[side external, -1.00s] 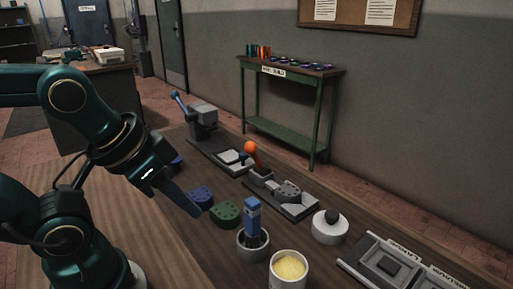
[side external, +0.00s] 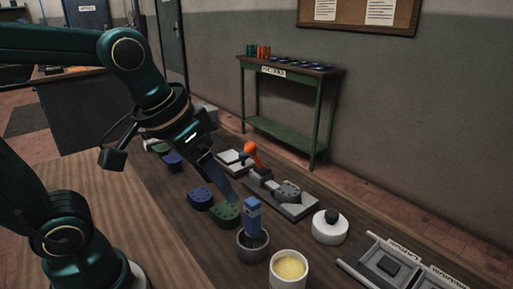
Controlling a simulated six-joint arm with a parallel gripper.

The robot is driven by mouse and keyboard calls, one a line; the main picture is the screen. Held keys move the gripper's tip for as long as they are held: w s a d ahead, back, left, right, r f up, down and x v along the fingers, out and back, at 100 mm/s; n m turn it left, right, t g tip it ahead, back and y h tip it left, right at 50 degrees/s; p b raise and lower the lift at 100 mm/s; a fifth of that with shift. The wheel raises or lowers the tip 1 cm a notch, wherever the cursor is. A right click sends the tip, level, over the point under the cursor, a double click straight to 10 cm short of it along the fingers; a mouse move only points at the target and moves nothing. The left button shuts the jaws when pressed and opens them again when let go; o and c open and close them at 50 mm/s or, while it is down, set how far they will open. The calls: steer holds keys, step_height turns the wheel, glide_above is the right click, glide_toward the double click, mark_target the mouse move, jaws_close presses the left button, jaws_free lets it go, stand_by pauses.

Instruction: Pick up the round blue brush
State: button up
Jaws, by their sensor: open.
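The blue brush (side external: 253,217) stands upright in a round grey cup (side external: 252,246), with its blue handle showing above the rim. Its lower end is mostly hidden in the cup. My gripper (side external: 230,192) is open and empty. In the picture its fingertips are a little up and left of the brush handle, and appear apart from it. The fingers overlap one another in this view.
A green heel-shaped block (side external: 225,215) and a blue one (side external: 200,198) lie left of the cup. A white pot with yellow contents (side external: 289,270) stands in front. A fixture with an orange-handled lever (side external: 253,154) and a white round piece with a black knob (side external: 330,228) are behind and right.

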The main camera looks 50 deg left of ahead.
mark_target(251, 201)
steer(key=w+f, duration=0.1)
steer(key=w+g, duration=0.1)
steer(key=w, duration=0.1)
steer(key=w+f+g, duration=0.1)
steer(key=w, duration=0.1)
steer(key=shift+w+d+f, duration=0.1)
steer(key=shift+d+f, duration=0.15)
steer(key=shift+f, duration=0.1)
steer(key=f, duration=0.1)
steer(key=w+f, duration=0.1)
steer(key=f+g, duration=0.1)
steer(key=shift+w+d+f, duration=0.15)
steer(key=shift+w, duration=0.15)
steer(key=shift+s+f+g, duration=0.1)
steer(key=shift+f+g, duration=0.2)
steer(key=shift+f, duration=0.35)
steer(key=shift+w+f, duration=0.15)
steer(key=shift+f, duration=1.05)
steer(key=shift+w+f, duration=0.1)
steer(key=shift+f, duration=1.05)
jaws_close()
